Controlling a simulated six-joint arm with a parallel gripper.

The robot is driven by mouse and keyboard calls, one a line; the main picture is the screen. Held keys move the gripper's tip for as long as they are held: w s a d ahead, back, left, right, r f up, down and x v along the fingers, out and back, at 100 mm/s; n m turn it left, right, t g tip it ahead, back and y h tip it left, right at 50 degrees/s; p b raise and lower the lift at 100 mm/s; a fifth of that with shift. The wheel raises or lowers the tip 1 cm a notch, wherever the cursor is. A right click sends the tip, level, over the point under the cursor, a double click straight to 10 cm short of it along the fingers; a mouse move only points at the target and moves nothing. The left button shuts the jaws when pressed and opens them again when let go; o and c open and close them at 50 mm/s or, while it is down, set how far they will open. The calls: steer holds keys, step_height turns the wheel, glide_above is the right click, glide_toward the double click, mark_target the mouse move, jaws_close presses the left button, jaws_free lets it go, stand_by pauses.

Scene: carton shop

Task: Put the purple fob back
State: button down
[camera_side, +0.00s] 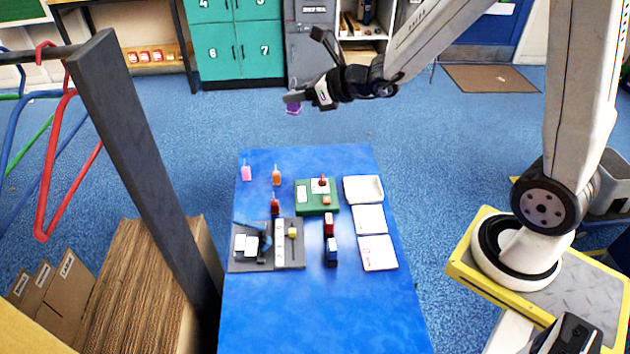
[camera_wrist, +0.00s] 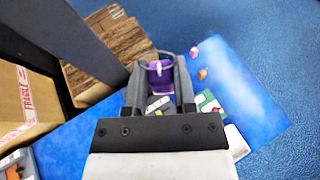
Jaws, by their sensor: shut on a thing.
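My gripper (camera_side: 291,98) is raised well above the far end of the blue table and is shut on the purple fob (camera_side: 293,109). The fob hangs just below the fingertips in the side view. In the wrist view the purple fob (camera_wrist: 159,76) sits between the two fingers, with a light strip at its upper edge. On the table stand a pink fob (camera_side: 246,173), an orange fob (camera_side: 276,176) and a red fob (camera_side: 275,205), apart from one another. I cannot make out what holds them up.
The blue table (camera_side: 310,315) has free room at its near end. It bears a green board (camera_side: 317,209), a grey panel (camera_side: 250,265), a white tray (camera_side: 363,189), pale cards, and red and blue blocks. A dark post (camera_side: 135,140) and stacked cardboard stand at the left.

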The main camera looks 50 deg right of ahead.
steer(key=d+f, duration=0.1)
steer(key=f, duration=1)
steer(key=s+d+f+n, duration=0.1)
steer(key=d+f, duration=0.1)
steer(key=f, duration=0.8)
steer(key=shift+s+f+y, duration=0.25)
steer(key=shift+f+y, duration=0.1)
steer(key=shift+y, duration=0.05)
steer(key=shift+w, duration=0.15)
steer(key=shift+w+d+f, duration=0.15)
steer(key=shift+w+f, duration=1.4)
steer(key=shift+w, duration=0.65)
steer(key=shift+w+d+f, duration=0.1)
steer(key=shift+w+f, duration=1.45)
steer(key=shift+w, duration=0.65)
steer(key=shift+w+d+f, duration=0.15)
steer(key=shift+w+f, duration=1.4)
steer(key=shift+w, duration=0.65)
